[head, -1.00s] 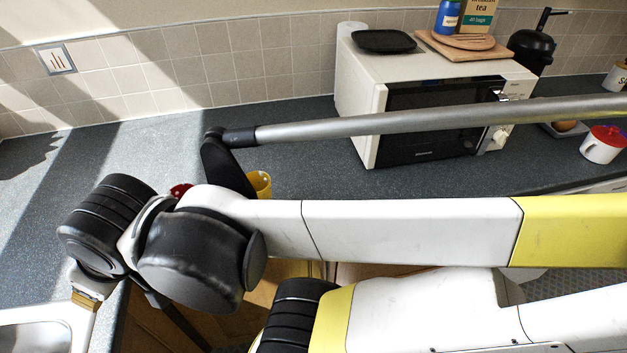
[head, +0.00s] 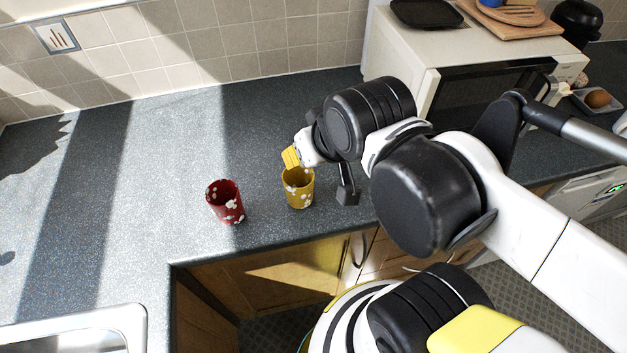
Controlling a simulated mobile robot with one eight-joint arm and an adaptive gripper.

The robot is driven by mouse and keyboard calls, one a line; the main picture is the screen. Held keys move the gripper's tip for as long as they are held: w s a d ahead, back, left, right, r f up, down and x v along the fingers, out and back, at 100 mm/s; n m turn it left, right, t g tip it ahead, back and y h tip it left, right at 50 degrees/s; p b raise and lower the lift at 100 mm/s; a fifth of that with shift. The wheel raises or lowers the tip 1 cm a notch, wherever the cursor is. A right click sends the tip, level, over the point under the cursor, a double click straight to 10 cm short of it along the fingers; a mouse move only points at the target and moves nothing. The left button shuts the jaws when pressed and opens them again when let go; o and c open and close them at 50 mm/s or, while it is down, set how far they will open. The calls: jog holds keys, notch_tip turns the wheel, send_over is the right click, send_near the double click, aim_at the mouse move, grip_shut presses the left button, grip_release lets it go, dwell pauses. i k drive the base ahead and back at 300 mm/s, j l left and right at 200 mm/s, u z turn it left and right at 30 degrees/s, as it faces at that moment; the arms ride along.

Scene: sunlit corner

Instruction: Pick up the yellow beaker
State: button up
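The yellow beaker (head: 299,190) stands upright on the grey counter, close to its front edge. It has pale spots, and its open top faces up. My gripper (head: 346,190) hangs just right of the beaker, pointing down. One dark finger shows, with a small gap between it and the beaker. The other finger is not distinguishable, so I cannot tell how far apart the fingers are. A yellow part on my wrist shows just above and behind the beaker's rim.
A red beaker (head: 226,203) with white spots stands left of the yellow one. A microwave (head: 480,88) stands at the back right. A sink (head: 90,330) is at the lower left. The counter's front edge (head: 250,246) is close. The counter behind and left of the beakers is clear.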

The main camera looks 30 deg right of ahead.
aim_at(299, 182)
jog(key=k+l+z, duration=0.15)
jog(key=k, duration=0.25)
jog(key=k+l+z, duration=0.15)
jog(key=k, duration=0.3)
jog(key=k+l+z, duration=0.15)
jog(key=k, duration=0.25)
